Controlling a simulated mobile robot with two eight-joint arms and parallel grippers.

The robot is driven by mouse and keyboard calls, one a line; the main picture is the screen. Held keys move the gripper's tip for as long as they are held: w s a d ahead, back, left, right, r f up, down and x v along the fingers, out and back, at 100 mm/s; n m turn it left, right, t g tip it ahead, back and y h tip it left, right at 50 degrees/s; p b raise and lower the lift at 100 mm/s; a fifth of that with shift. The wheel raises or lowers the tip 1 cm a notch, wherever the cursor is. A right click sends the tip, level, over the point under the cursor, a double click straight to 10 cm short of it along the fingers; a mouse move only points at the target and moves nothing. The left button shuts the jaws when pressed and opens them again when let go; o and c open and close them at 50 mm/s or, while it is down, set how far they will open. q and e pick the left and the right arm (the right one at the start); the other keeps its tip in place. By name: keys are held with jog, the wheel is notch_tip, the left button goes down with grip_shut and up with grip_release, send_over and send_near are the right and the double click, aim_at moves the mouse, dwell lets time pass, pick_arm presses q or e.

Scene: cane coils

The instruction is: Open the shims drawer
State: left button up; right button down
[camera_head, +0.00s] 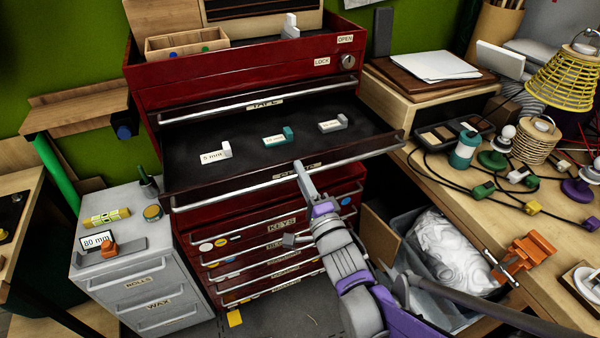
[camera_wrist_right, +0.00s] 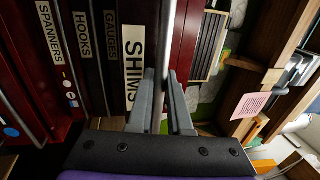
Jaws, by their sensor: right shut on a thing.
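The shims drawer (camera_head: 185,178) of the red tool chest stands pulled well out, its dark inside showing. Three small stepped shim blocks lie in it: a white one marked 5 mm (camera_head: 216,153), a teal one (camera_head: 278,138) and another white one (camera_head: 333,124). My right gripper (camera_head: 299,168) is shut on the drawer's long metal handle (camera_head: 230,194), near its middle. In the right wrist view the fingers (camera_wrist_right: 162,95) straddle the handle bar (camera_wrist_right: 169,50) beside the SHIMS label (camera_wrist_right: 134,55). In the head view the gripper partly covers this label. My left gripper is not in view.
A grey cabinet (camera_head: 140,255) stands at left. At right, a workbench (camera_head: 440,180) holds lamps and cables, with a bin (camera_head: 400,225) holding a white bag below it. An orange clamp (camera_head: 525,250) sits at the bench edge.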

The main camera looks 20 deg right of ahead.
jog(key=c, duration=1.1)
grip_release()
jog(key=s, duration=0.3)
jog(key=s+f, duration=0.1)
jog(key=s, duration=0.3)
jog(key=s+f, duration=0.1)
jog(key=s, duration=0.2)
jog(key=shift+s+d, duration=0.15)
jog(key=shift+s, duration=0.15)
jog(key=shift+f, duration=0.1)
notch_tip(320, 180, down, 9)
jog(key=s+d+n+g+h, duration=0.1)
jog(key=d+n+g+h, duration=0.15)
jog(key=n+g, duration=0.45)
jog(key=s+a+f+n+g, duration=0.1)
jog(key=s+f+n+g, duration=0.1)
jog(key=s+n, duration=0.1)
jog(key=s+a+f+n+g+y, duration=0.1)
jog(key=s+a+f+n+g, duration=0.1)
jog(key=s+n+g, duration=0.1)
jog(key=s+a+f+n+g, duration=0.1)
jog(key=s+f+n+g, duration=0.1)
jog(key=s+n, duration=0.2)
jog(key=shift+s+a+f+n+g+y, duration=0.25)
jog(key=shift+f+n+g+y, duration=0.05)
jog(key=shift+f+g+y, duration=0.1)
